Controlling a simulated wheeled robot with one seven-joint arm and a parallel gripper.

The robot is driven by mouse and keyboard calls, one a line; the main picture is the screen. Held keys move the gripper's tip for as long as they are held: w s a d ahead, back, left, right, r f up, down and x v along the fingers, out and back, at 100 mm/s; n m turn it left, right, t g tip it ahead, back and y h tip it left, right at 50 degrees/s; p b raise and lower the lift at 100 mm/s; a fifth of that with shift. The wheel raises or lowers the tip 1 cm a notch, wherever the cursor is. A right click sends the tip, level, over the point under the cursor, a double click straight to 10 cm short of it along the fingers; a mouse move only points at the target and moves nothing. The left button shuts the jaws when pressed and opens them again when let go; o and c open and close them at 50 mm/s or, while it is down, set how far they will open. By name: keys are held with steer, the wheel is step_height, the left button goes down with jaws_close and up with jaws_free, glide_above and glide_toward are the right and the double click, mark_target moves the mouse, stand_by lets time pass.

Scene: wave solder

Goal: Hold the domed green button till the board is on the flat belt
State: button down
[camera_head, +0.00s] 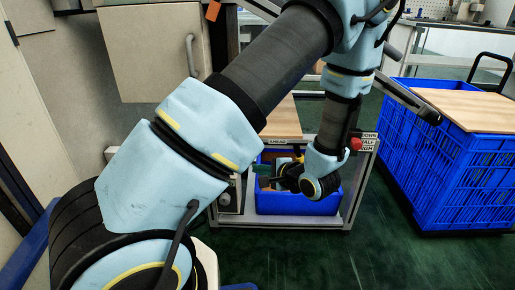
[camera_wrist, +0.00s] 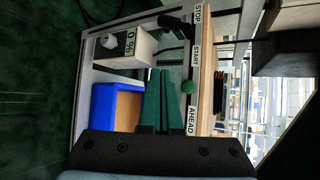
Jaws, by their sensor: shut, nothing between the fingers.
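The domed green button (camera_wrist: 188,87) shows in the wrist view, on the panel edge beside the START and AHEAD labels. My gripper (camera_wrist: 164,72) is shut and empty, its two green fingers side by side just left of the button in that picture. I cannot tell whether a finger touches the button. In the head view my gripper (camera_head: 268,183) is low in front of the cart, partly behind my wrist, and the green button is hidden there. I cannot make out the board or the flat belt for certain in either view.
A wood-topped cart (camera_head: 286,121) carries an AHEAD label and a red knob (camera_head: 355,144) by DOWN, HALF and HIGH labels. A blue bin (camera_head: 300,205) sits low in it. Blue crates (camera_head: 430,165) stand at right. A 96 display (camera_wrist: 128,42) is near my fingers.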

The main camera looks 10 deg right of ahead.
steer(key=w+d, duration=0.1)
steer(key=w, duration=0.7)
steer(key=shift+w+d+b, duration=0.15)
steer(key=shift+d+b, duration=0.1)
steer(key=shift+b, duration=0.1)
steer(key=shift+w+r+p, duration=0.1)
steer(key=shift+w+p, duration=0.15)
steer(key=shift+p, duration=0.3)
stand_by(1.4)
